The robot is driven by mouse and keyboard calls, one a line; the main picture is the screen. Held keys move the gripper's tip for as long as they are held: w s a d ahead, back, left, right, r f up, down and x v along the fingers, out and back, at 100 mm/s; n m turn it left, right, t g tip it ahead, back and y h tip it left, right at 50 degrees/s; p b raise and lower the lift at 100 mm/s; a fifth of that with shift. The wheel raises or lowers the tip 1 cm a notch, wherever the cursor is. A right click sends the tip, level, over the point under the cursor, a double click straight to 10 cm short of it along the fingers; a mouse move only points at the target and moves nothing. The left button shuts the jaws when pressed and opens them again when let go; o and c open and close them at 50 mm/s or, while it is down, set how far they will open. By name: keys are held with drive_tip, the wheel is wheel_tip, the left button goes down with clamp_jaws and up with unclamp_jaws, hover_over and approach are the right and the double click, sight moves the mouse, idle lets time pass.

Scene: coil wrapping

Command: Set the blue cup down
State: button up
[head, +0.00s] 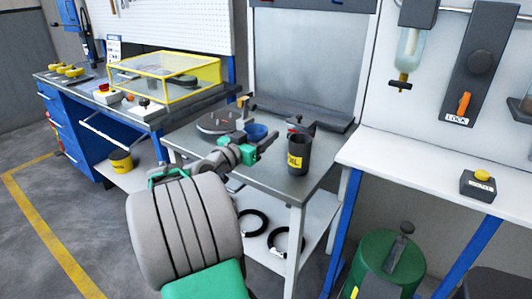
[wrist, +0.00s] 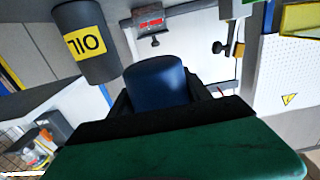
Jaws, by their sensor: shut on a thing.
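The blue cup (head: 257,131) is at my gripper (head: 250,145), over the middle of the grey metal table (head: 272,181). In the wrist view the blue cup (wrist: 156,80) sits between the two dark fingers, which are shut on it. The gripper and arm hide part of the cup in the head view. I cannot tell whether its base touches the table top.
A dark OIL container (head: 299,154) stands close by on the right; it also shows in the wrist view (wrist: 88,40). A clamp-like tool (head: 300,125) is behind right. The table's front strip is clear.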

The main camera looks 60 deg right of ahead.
hover_over(265, 162)
wheel_tip(265, 162, down, 5)
drive_tip(key=shift+s+f, duration=0.1)
drive_tip(key=shift+f+b, duration=0.65)
drive_tip(key=shift+f, duration=1.15)
drive_tip(key=o, duration=1.5)
